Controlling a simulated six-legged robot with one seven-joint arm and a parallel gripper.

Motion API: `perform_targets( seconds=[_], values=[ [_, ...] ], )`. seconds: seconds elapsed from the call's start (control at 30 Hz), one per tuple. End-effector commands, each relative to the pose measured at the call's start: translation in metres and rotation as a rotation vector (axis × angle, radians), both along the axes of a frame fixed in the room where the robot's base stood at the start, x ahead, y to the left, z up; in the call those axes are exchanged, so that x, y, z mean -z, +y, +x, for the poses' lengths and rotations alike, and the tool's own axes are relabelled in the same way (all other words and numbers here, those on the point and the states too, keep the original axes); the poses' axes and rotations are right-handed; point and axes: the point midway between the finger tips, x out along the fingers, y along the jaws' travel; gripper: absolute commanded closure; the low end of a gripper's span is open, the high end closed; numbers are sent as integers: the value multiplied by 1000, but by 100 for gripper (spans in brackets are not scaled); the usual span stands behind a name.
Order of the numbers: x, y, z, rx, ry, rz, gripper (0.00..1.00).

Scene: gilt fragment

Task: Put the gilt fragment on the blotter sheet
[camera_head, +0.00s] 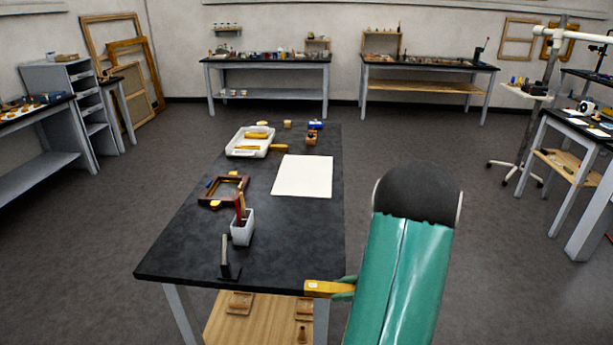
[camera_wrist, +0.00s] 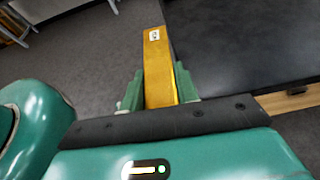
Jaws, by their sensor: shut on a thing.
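The gilt fragment, a gold-yellow bar with a small white label (camera_wrist: 157,75), is between the green fingers of my gripper (camera_wrist: 160,84) in the wrist view. In the head view the fragment (camera_head: 328,289) sticks out leftward from my gripper (camera_head: 345,289), by the near right corner of the black table. My gripper is shut on it. The white blotter sheet (camera_head: 302,176) lies flat and bare on the right half of the table, well beyond the gripper. My arm hides part of the gripper in the head view.
The tabletop between the stand and the near right corner is clear.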

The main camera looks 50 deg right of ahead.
Motion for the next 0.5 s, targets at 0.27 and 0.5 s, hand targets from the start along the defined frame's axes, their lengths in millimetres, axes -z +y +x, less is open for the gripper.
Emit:
perform_targets(
  seconds=[0.27,0.5],
  values=[
    [23,70,48,15,2,6,92],
    [59,171,115,41,7,8,92]
  ],
)
